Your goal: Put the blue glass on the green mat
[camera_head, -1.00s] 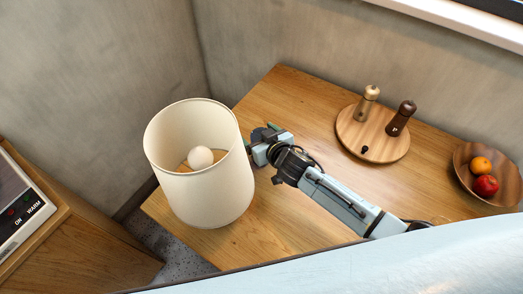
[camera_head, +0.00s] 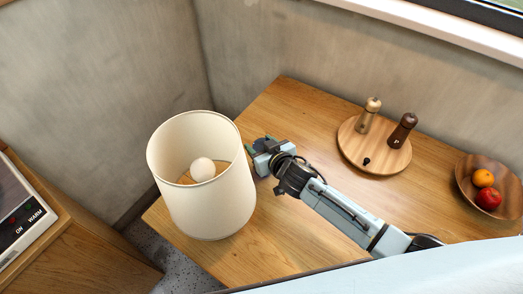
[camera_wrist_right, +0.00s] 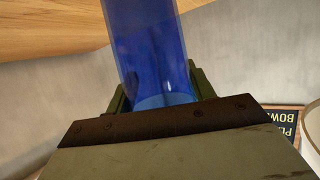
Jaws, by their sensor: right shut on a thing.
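The blue glass (camera_wrist_right: 150,50) is a see-through blue cylinder in the right wrist view, standing between the dark green fingers of my right gripper (camera_wrist_right: 158,92). The gripper is shut on it. In the head view my right gripper (camera_head: 260,149) is over the wooden table, close to the right side of the lampshade, and the glass cannot be made out there. The green mat cannot be made out in either view. My left gripper is not in view.
A tall cream lampshade (camera_head: 205,205) with a round bulb stands left of my gripper. A round board (camera_head: 372,152) with two mills and a wooden bowl (camera_head: 466,165) with fruit are to the right. The table (camera_head: 300,110) between gripper and board is bare.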

